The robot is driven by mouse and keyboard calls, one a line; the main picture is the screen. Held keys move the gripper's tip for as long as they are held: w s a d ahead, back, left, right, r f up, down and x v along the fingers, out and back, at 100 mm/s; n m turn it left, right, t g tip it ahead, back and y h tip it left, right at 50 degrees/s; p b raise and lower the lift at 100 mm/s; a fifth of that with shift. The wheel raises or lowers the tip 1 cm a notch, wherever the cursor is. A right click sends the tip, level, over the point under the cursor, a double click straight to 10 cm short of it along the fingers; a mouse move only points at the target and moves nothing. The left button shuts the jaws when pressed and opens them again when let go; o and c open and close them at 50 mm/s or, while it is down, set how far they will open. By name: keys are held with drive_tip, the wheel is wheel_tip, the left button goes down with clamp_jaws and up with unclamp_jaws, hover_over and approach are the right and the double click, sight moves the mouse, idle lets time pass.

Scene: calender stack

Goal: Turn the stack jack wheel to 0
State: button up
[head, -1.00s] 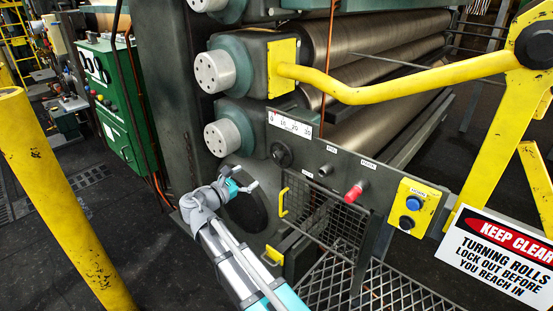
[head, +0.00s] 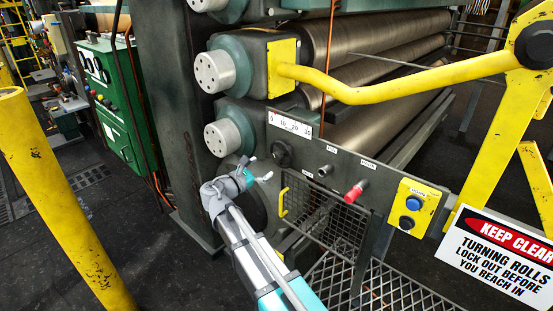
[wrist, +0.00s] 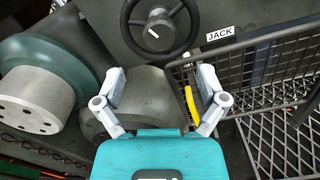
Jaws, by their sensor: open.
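The jack wheel (wrist: 133,30) is a black round handwheel with a dark hub, at the top of the wrist view beside a white JACK label (wrist: 221,33). In the head view the wheel (head: 281,153) is small and dark on the grey panel.
A wire mesh guard (head: 325,215) with a yellow handle (head: 284,197) is right of my gripper. A red knob (head: 354,191) and a yellow button box (head: 413,208) are farther right. A yellow bar (head: 400,88) crosses above. Roll ends (head: 222,138) are to the left.

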sight(273, 156)
drive_tip(key=x, duration=0.7)
drive_tip(key=shift+w+d, duration=0.1)
drive_tip(key=shift+w, duration=0.05)
drive_tip(key=shift+c, duration=0.3)
drive_tip(key=c, duration=1.1)
drive_tip(key=shift+r+m, duration=0.1)
drive_tip(key=shift+m, duration=0.3)
drive_tip(key=m, duration=0.5)
drive_tip(key=shift+w+r, duration=0.1)
drive_tip(key=shift+w, duration=0.1)
drive_tip(key=m, duration=0.5)
drive_tip(key=shift+r+m, duration=0.1)
drive_tip(key=shift+m, duration=0.2)
drive_tip(key=m, duration=0.6)
drive_tip(key=shift+r, duration=0.1)
drive_tip(key=m, duration=0.6)
drive_tip(key=shift+p, duration=0.35)
